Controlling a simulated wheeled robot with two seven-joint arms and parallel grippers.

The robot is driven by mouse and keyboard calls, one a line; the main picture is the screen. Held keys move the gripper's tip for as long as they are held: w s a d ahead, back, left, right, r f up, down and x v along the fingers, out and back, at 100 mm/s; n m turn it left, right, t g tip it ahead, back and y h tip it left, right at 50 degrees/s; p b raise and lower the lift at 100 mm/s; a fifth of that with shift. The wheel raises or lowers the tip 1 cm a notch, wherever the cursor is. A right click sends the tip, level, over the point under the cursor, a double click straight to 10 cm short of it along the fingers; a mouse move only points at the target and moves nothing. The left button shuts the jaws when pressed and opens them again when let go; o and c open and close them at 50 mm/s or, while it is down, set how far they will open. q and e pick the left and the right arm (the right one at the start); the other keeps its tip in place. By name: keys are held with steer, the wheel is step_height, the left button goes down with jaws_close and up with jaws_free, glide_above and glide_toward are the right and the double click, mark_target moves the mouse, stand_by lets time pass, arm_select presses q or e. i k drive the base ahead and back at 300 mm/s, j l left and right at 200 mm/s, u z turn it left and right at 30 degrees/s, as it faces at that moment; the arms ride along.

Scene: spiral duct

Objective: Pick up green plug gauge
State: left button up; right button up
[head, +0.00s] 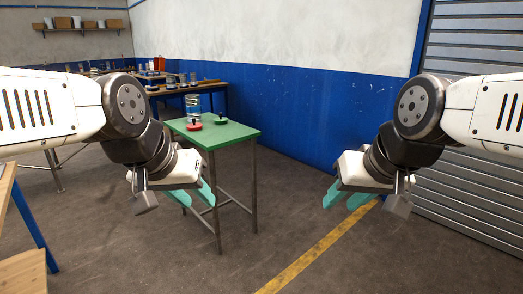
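A green-topped table (235,133) stands left of centre in the head view. My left gripper (194,197) is open and empty, nearer to me than the table. My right gripper (347,199) is open and empty over the floor, well right of the table.
A workbench (188,91) with several items stands behind the table by the blue-and-white wall. A wooden-topped bench (22,275) is at the lower left. A slatted metal shutter (475,190) is at the right. The floor between table and shutter is clear, with a yellow line (315,253).

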mark_target(220, 120)
steer(key=i+u, duration=0.15)
steer(key=i, duration=0.5)
steer(key=i+l+u, duration=0.1)
steer(key=i, duration=0.5)
steer(key=i+l+u, duration=0.15)
steer(key=i, duration=0.45)
steer(key=i+l+u, duration=0.25)
steer(key=i+u, duration=0.15)
steer(key=i+l+u, duration=1)
steer(key=l+u, duration=0.15)
steer(key=l, duration=0.3)
